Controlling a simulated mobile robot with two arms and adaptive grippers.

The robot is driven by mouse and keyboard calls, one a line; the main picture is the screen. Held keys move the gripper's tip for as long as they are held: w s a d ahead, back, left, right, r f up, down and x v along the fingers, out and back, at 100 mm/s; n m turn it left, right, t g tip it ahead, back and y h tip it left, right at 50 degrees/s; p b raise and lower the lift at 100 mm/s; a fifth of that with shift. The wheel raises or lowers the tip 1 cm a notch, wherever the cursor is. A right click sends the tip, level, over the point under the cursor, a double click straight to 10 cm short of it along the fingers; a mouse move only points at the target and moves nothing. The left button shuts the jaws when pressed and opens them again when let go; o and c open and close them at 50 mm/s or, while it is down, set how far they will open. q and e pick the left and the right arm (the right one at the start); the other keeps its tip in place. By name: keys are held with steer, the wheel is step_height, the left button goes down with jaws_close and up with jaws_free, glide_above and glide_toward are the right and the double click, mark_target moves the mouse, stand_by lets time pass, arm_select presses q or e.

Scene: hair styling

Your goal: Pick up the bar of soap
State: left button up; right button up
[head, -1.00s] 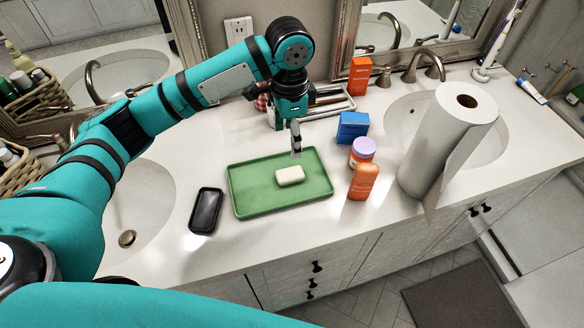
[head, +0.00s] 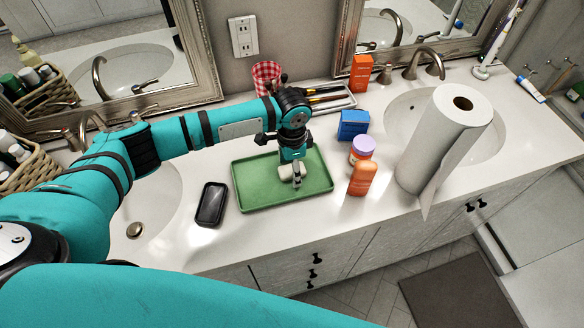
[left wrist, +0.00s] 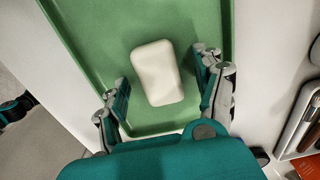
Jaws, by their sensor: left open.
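The white bar of soap (left wrist: 158,73) lies on the green tray (left wrist: 82,42). In the left wrist view it sits between the two spread fingers of my left gripper (left wrist: 163,85), with a gap on each side. In the head view my left gripper (head: 292,178) is over the tray (head: 252,197), low above the soap (head: 284,186), which it partly hides. The left gripper is open and holds nothing.
A black phone (head: 211,204) lies left of the tray. An orange bottle (head: 362,179), a lilac-lidded jar (head: 362,149) and a blue box (head: 353,125) stand to its right, with a paper towel roll (head: 447,140) beyond. A checkered cup (head: 266,76) stands behind.

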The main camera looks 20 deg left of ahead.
arm_select(q)
steer(key=c, duration=1.3)
steer(key=shift+o, duration=0.2)
steer(key=shift+r, duration=0.1)
